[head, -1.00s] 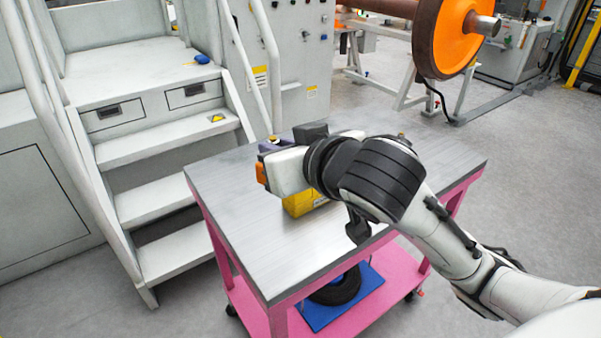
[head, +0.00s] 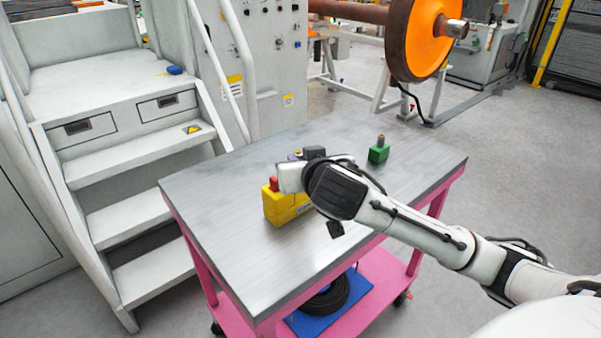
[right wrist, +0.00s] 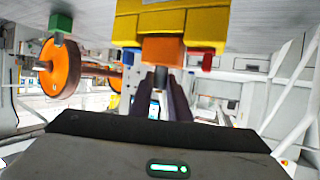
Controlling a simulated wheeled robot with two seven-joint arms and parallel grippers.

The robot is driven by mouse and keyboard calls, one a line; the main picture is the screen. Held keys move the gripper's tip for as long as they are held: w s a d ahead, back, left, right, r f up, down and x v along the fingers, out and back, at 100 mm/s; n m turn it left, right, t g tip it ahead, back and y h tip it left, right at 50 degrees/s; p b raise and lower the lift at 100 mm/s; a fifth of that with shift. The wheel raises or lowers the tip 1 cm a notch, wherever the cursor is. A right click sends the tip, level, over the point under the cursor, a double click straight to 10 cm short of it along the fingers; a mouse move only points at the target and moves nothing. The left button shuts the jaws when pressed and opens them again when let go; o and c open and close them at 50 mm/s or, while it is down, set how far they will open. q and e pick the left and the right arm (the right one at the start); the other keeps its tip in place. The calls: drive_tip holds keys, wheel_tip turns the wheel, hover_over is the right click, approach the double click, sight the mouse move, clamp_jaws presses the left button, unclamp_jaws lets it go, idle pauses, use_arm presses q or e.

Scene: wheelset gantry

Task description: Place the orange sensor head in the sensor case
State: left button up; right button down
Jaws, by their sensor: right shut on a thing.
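The yellow sensor case (head: 280,208) stands on the cart's metal top, with a red sensor head (head: 274,184) at its left end. In the right wrist view, which looks inverted, the yellow case (right wrist: 185,22) fills the top middle. My right gripper (right wrist: 161,80) is shut on the grey stem of the orange sensor head (right wrist: 162,48). The orange block lies close against the case in that view; I cannot tell how deep it sits. In the head view my right gripper hides the orange head and part of the case. My left gripper is not in view.
A green sensor head (head: 379,152) stands apart at the back right of the cart top (head: 235,245). The front and left of the top are clear. Grey steps (head: 125,165) stand to the left. An orange-faced wheel (head: 425,40) stands behind.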

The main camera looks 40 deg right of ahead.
wheel_tip(320, 180, down, 3)
drive_tip(key=shift+r, duration=0.1)
drive_tip(key=c, duration=1.7)
unclamp_jaws()
drive_tip(key=shift+o, duration=0.2)
